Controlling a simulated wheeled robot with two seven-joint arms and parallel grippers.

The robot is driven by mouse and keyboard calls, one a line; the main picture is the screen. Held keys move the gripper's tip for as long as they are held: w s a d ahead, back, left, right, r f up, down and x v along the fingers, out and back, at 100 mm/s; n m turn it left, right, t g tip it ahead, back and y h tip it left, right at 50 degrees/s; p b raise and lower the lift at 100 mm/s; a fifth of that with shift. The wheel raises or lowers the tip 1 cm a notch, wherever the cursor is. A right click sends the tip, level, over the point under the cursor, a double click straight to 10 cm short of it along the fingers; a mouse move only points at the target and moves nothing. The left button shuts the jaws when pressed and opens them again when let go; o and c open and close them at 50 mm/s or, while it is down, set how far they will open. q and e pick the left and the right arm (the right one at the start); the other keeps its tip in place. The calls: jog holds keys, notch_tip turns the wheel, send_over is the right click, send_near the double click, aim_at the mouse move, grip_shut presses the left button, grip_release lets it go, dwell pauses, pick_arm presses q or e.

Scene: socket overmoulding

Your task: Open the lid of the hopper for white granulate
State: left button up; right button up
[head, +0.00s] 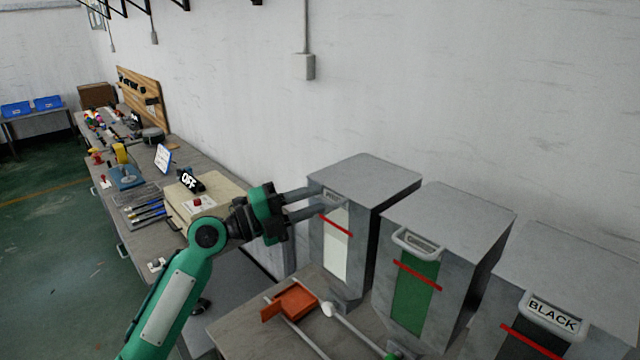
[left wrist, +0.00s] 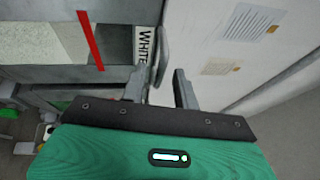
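The white-granulate hopper (head: 365,172) is the leftmost of three grey hoppers in the head view, and its lid is shut. Its front window shows white granulate (head: 336,255) below a red line. In the left wrist view the WHITE label (left wrist: 146,46) and the lid handle (left wrist: 161,55) are seen close up. My left gripper (head: 322,200) reaches the hopper's upper front from the left. In the left wrist view its two fingers (left wrist: 160,88) are apart, one on each side of the handle, with gaps visible. My right gripper is not in view.
The green-granulate hopper (head: 447,215) and the black one (head: 575,270) stand to the right. An orange scoop (head: 295,302) lies on the table below. Space above the hoppers is free.

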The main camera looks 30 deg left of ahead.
pick_arm(q)
jog(key=shift+p+x, duration=0.55)
jog(key=shift+x, duration=0.6)
grip_shut()
